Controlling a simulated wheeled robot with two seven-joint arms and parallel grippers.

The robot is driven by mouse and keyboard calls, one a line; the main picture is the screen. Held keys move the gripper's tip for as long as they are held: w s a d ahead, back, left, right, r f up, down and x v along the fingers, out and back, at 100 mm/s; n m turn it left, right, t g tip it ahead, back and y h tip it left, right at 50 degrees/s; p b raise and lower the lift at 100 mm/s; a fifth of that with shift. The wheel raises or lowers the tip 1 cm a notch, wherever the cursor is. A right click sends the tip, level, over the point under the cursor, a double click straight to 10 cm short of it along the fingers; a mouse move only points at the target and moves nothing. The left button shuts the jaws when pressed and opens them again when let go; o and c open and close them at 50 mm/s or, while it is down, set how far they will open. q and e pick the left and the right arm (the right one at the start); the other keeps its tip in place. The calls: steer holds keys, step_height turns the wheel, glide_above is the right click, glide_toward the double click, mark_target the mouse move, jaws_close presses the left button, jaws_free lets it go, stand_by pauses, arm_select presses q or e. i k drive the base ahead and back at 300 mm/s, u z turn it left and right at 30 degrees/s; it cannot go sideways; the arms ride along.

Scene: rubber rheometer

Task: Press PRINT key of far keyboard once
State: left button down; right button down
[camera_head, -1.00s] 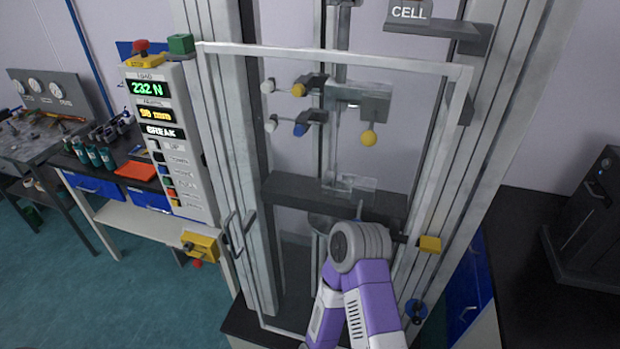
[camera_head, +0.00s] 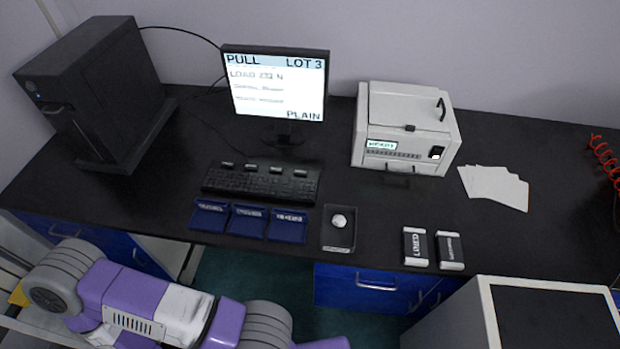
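A black keyboard (camera_head: 262,184) lies on the dark bench in front of a monitor (camera_head: 276,90). Several raised keys with small labels stand along its back edge; the labels are too small to read, so I cannot tell which one is PRINT. The monitor shows PULL, LOT 3, a load line and PLAIN. A purple and grey arm of mine crosses the lower left, below the bench's front edge and apart from the keyboard. Neither gripper shows in this view.
Three blue trays (camera_head: 248,223) and a dark tray with a white round piece (camera_head: 339,221) lie before the keyboard. A white printer-like box (camera_head: 407,130) stands right of the monitor, a black tower (camera_head: 97,92) left. Paper sheets (camera_head: 494,187) and two small blocks (camera_head: 432,249) lie right.

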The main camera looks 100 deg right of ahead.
mark_target(296, 172)
steer(key=z, duration=2.95)
